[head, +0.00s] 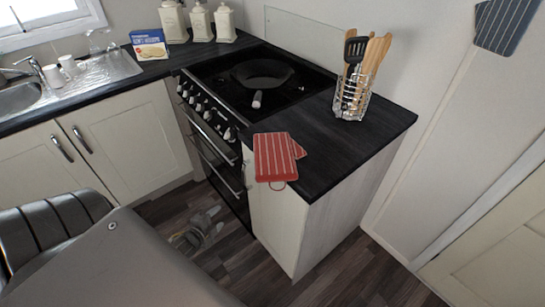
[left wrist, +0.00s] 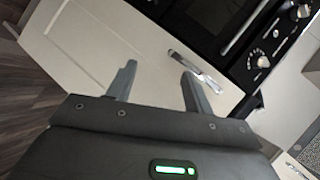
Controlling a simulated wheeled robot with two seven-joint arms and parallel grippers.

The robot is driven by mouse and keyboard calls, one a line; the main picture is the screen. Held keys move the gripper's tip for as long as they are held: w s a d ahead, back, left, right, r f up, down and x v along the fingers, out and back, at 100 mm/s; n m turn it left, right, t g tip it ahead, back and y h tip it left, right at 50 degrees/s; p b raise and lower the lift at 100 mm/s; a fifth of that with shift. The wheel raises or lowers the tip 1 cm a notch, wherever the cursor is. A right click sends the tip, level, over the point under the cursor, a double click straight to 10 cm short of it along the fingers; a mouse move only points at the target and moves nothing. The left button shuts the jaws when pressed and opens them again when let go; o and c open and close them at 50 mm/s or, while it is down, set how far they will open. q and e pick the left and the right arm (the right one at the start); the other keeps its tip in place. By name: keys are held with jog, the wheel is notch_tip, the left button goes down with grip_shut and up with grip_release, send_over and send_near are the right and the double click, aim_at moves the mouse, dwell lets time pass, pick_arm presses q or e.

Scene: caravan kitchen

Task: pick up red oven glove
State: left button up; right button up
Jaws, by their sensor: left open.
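The red oven glove (head: 274,158) with pale stripes lies at the front left corner of the dark worktop beside the cooker in the head view. Part of it sticks out over the front edge, with a small red loop at its lower end. My left gripper (head: 214,222) is low in front of the cooker, below and left of the glove and well apart from it. In the left wrist view its two fingers (left wrist: 158,72) are spread and empty, facing a pale cabinet door. The glove does not show there. My right gripper is not in view.
The black cooker (head: 215,144) has a pan (head: 262,73) on top. A wire utensil holder (head: 350,98) stands behind the glove on the worktop (head: 330,150). An oven handle (head: 217,163) juts out at the front. Dark floor lies right of the cabinet.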

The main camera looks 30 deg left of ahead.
pick_arm(q)
jog(key=w+d+r+m+t+h, duration=0.1)
jog(key=w+r+m+t, duration=0.1)
jog(key=r, duration=0.5)
jog(key=w+d+r+m+t+h, duration=0.1)
jog(key=w+d+r+m+t, duration=0.1)
jog(key=r, duration=0.5)
jog(key=m+t+h, duration=0.1)
jog(key=m+t, duration=0.1)
send_near(255, 156)
jog(key=w+p, duration=0.1)
jog(key=w, duration=0.4)
jog(key=w+p, duration=0.1)
jog(key=w, duration=0.4)
jog(key=shift+d+f, duration=0.1)
jog(key=shift+d, duration=0.05)
jog(key=c, duration=1.1)
